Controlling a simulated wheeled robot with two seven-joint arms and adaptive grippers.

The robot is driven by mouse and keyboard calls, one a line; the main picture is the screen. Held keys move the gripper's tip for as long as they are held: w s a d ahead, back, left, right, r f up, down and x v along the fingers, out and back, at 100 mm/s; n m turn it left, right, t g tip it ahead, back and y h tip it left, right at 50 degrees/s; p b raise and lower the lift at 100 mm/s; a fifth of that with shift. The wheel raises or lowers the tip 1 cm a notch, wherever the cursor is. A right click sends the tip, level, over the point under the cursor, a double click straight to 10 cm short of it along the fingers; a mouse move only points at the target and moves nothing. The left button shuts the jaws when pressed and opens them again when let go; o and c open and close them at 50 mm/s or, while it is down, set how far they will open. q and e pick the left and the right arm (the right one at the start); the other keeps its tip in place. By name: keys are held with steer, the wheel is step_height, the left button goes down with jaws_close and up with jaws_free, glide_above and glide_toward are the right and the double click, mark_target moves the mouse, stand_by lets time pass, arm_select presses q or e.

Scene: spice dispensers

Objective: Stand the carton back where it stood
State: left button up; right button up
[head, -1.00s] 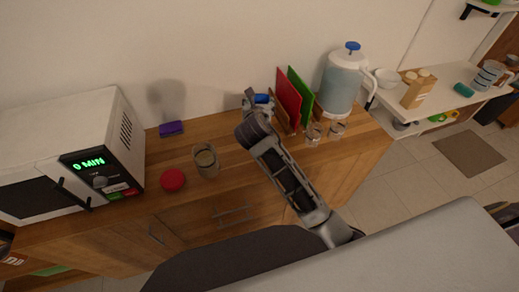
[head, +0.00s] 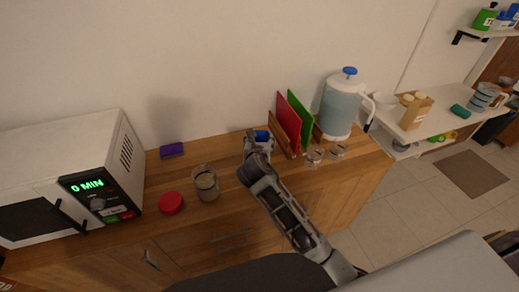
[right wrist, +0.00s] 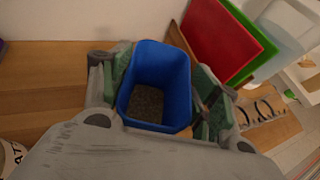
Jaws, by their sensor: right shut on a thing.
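My right gripper (head: 256,141) is shut on a blue open-topped carton (head: 262,134), over the back of the wooden counter. In the right wrist view the fingers grip the carton (right wrist: 158,65) on two opposite sides. I look into its open top, and dark grains lie inside. The carton looks roughly upright. Most of it is hidden behind the gripper in the head view, and I cannot tell whether its base touches the counter. My left gripper is not in view.
Red (head: 288,122) and green (head: 301,115) boards stand in a rack just right of the carton. Glass jars (head: 314,154) and a pitcher (head: 343,103) are further right. A glass jar (head: 206,183), red lid (head: 171,202) and purple sponge (head: 171,150) are left. Counter between sponge and gripper is clear.

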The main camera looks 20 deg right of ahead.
steer(key=shift+f, duration=1.9)
steer(key=o, duration=1.6)
steer(key=shift+o, duration=0.2)
steer(key=v, duration=1.2)
